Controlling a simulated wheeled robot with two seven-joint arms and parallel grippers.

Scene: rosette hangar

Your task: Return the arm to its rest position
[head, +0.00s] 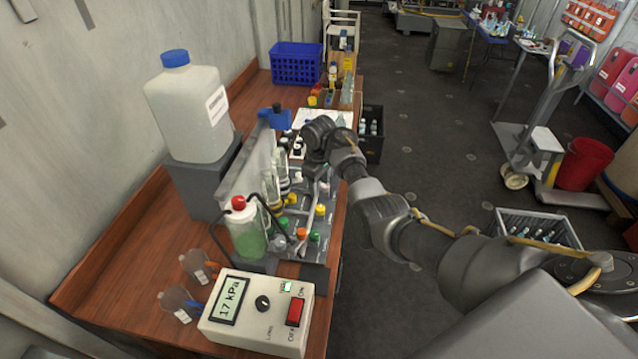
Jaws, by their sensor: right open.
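My right arm (381,212) reaches in from the lower right, out over the wooden bench (130,240). Its wrist (322,133) is bent above the rack area. My right gripper (313,178) points down there, beside the upright glass tubes (277,172) and above several small capped bottles. It is open; its fingertips are small and partly hidden, and I see nothing held between them. My left gripper is not in view.
A pressure box (258,312) reading 17 kPa stands at the bench's near end. A crate of bottles (538,229) and a trolley (530,140) are on the floor right.

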